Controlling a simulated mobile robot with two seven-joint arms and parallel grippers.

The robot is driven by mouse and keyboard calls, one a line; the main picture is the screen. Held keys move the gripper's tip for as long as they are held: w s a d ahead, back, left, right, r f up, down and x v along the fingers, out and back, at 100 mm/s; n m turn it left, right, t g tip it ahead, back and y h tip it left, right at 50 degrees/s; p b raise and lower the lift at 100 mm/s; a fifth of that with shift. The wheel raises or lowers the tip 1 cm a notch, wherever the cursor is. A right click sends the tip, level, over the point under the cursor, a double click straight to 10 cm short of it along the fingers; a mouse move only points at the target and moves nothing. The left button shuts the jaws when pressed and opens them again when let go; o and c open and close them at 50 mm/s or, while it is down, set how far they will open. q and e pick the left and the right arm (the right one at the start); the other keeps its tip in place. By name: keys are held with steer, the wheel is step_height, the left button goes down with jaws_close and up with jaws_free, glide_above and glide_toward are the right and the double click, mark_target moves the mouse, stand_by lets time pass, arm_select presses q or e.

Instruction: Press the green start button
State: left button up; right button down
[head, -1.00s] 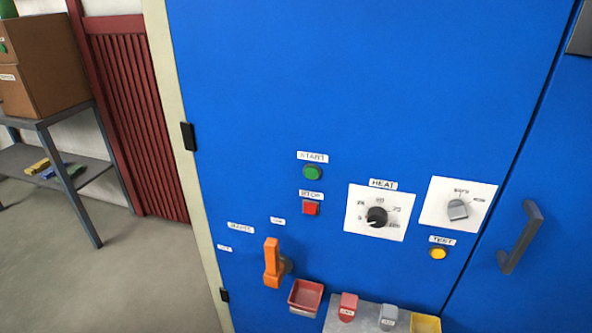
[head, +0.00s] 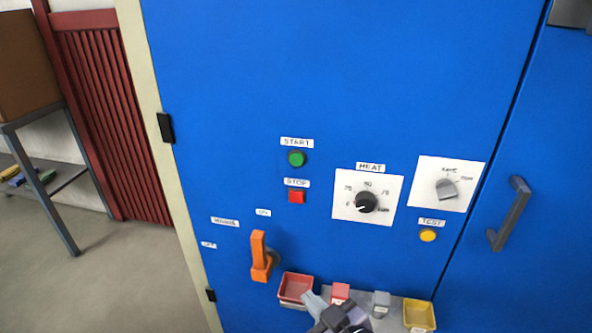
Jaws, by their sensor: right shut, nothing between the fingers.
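The green start button (head: 296,159) is on the blue cabinet door (head: 330,70), under a START label. My left gripper is not in view.
An orange lever (head: 259,257) sticks out at lower left. A heat dial (head: 367,202), a selector knob (head: 447,189) and a yellow test button (head: 428,235) are to the right. Red (head: 296,287) and yellow (head: 419,314) bins line the bottom. A door handle (head: 510,213) protrudes at right.

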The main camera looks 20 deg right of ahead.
arm_select(q)
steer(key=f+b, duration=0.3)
steer(key=b, duration=0.1)
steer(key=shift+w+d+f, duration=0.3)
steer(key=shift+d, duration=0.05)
arm_select(e)
steer(key=w+a+r+n+t, duration=0.1)
steer(key=w+r+t, duration=0.2)
steer(key=r, duration=0.7)
steer(key=w+a+r+n+t+y, duration=0.1)
steer(key=w+a+r+n+t, duration=0.1)
steer(key=r, duration=0.8)
steer(key=shift+w+t, duration=0.7)
steer(key=shift+w, duration=0.2)
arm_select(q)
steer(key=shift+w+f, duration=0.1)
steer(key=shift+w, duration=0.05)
arm_select(e)
steer(key=shift+w+d, duration=0.1)
